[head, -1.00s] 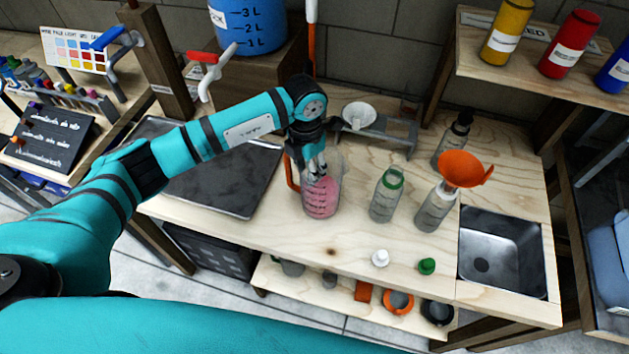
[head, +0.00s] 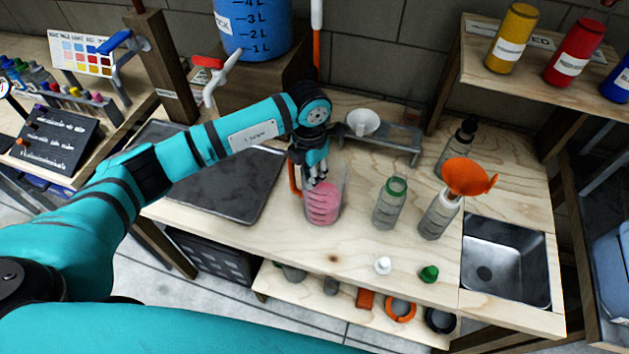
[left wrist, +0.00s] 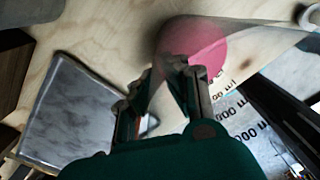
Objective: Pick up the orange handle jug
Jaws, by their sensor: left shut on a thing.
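The clear jug (head: 323,205) with the orange handle (head: 295,178) stands upright at the middle of the wooden worktop in the head view. It holds pink liquid, also seen in the left wrist view (left wrist: 196,43). My left gripper (head: 318,180) comes down from above at the jug's handle side, its fingertips at the upper wall. It is shut on the jug; in the left wrist view my fingers (left wrist: 165,85) hide the exact contact. The graduated wall shows there beside the fingers. I cannot tell whether the jug's base touches the worktop. My right gripper is not in view.
A bottle with a green collar (head: 390,203) and one with an orange funnel (head: 468,177) stand right of the jug. A dark tray (head: 215,190) lies left. A stand with a white funnel (head: 362,122) is behind. Two caps lie in front; a sink (head: 507,262) is far right.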

